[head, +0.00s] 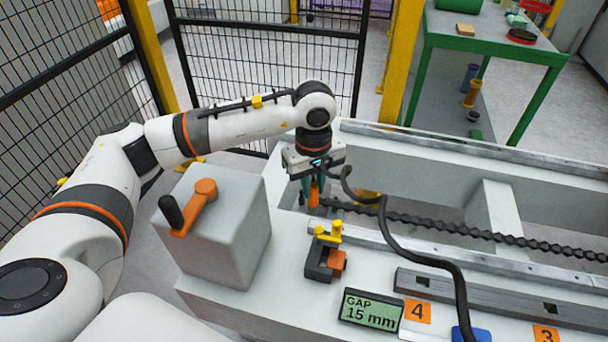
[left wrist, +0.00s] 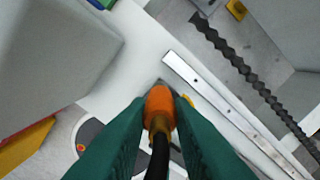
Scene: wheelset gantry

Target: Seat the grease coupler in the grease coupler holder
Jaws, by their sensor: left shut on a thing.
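My left gripper (head: 311,190) is shut on the orange grease coupler (head: 314,196), above the gantry near the far end of the grey box. In the left wrist view the coupler (left wrist: 159,101) sits between the green fingers (left wrist: 158,135), with a black hose (left wrist: 160,160) running from its yellow-brown collar. In the head view the hose (head: 458,285) loops right and down to the front edge. A dark fixture (head: 319,261) with a yellow knob and an orange block stands nearer, apart from the coupler. I cannot tell which part is the coupler holder. My right gripper is out of view.
A grey box (head: 215,230) with an orange crank stands left of the fixture. A gap display (head: 371,310) reads 15 mm beside an orange 4 plate (head: 417,312). A dark chain (head: 470,233) runs along the gantry trough. A blue piece (head: 471,334) lies at the front edge.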

